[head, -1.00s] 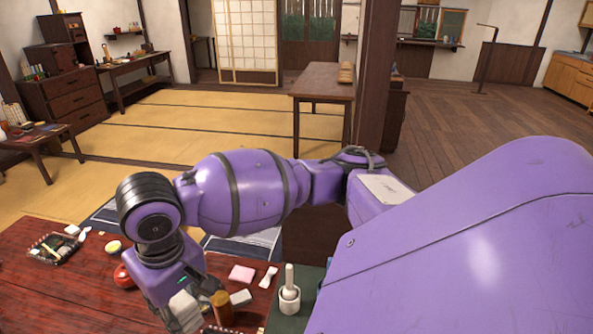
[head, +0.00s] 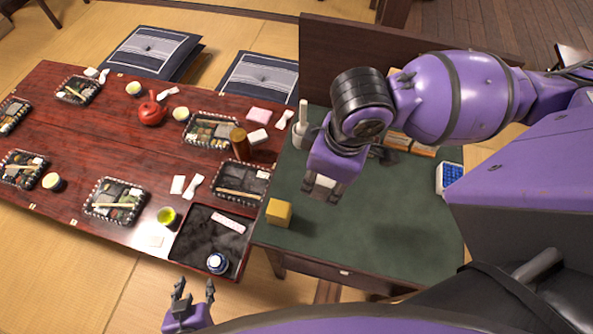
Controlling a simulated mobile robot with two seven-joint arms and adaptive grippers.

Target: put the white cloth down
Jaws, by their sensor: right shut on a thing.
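My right gripper (head: 322,192) points down over the green-topped desk, shut on a small pale thing at its fingertips that looks like the white cloth (head: 323,183). The gripper hides most of it, and I cannot tell whether it touches the desk top. My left gripper (head: 195,291) is at the bottom of the head view, in front of the dark tray. Its fingers are apart and empty.
The green desk (head: 350,240) bears a yellow block (head: 279,212), a white mortar and pestle (head: 301,130) and a blue-filled box (head: 450,177). Its middle front is clear. The red table (head: 100,140) at left holds lunch trays, cups and a red teapot (head: 151,112).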

